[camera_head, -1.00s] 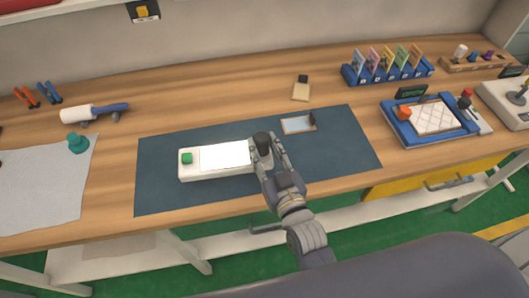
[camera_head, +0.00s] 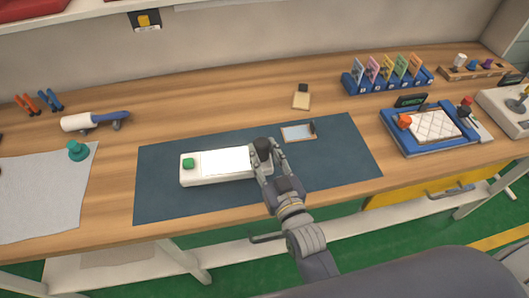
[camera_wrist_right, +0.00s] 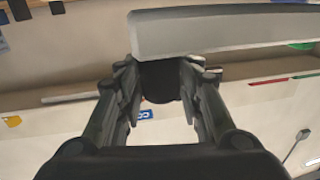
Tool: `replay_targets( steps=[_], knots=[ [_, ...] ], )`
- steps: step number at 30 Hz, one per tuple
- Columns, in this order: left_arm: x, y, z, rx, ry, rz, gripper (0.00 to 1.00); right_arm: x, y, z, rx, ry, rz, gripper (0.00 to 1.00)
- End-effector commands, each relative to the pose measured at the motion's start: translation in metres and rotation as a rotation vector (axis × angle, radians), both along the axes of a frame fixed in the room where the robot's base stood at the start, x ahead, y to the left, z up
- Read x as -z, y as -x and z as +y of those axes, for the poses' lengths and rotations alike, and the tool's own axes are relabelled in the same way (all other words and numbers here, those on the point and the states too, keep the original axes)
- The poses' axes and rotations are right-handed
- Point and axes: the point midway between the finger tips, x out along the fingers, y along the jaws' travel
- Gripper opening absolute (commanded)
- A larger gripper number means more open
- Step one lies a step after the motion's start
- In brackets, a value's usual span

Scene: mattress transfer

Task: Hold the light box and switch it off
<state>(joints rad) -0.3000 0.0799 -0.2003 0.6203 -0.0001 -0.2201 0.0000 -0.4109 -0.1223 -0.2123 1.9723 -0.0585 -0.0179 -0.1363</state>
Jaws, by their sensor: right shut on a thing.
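The light box (camera_head: 228,164) is a white slab with a bright lit panel and a green button (camera_head: 188,163) at its left end. It lies over the dark blue mat (camera_head: 340,165), and a dark knob-like end (camera_head: 263,148) shows at its right. My right gripper (camera_head: 262,160) is shut on this right end. In the right wrist view the fingers (camera_wrist_right: 162,80) close around the dark part, with the box's pale side (camera_wrist_right: 220,32) across the top. My left gripper is in neither view.
A small framed plate (camera_head: 298,132) lies on the mat. A blue rack of coloured cards (camera_head: 388,82) and a blue tray with a white grid pad (camera_head: 390,142) stand to the right. A roller (camera_head: 95,121), a teal knob (camera_head: 77,150) and a grey cloth (camera_head: 40,205) are at left.

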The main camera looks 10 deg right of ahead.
Motion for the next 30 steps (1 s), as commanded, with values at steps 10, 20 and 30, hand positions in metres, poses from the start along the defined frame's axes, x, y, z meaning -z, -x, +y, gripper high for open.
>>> replay_targets(
  steps=[10, 20, 30],
  knots=[
    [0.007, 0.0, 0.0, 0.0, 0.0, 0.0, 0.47, 0.01, -0.001, 0.0, 0.0, -0.003, -0.005, 0.0],
    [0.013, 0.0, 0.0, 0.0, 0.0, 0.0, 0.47, 0.019, -0.001, 0.0, 0.001, -0.003, -0.006, 0.0],
    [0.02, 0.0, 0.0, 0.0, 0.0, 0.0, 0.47, 0.029, -0.001, 0.0, 0.001, -0.003, -0.006, 0.0]
  ],
)
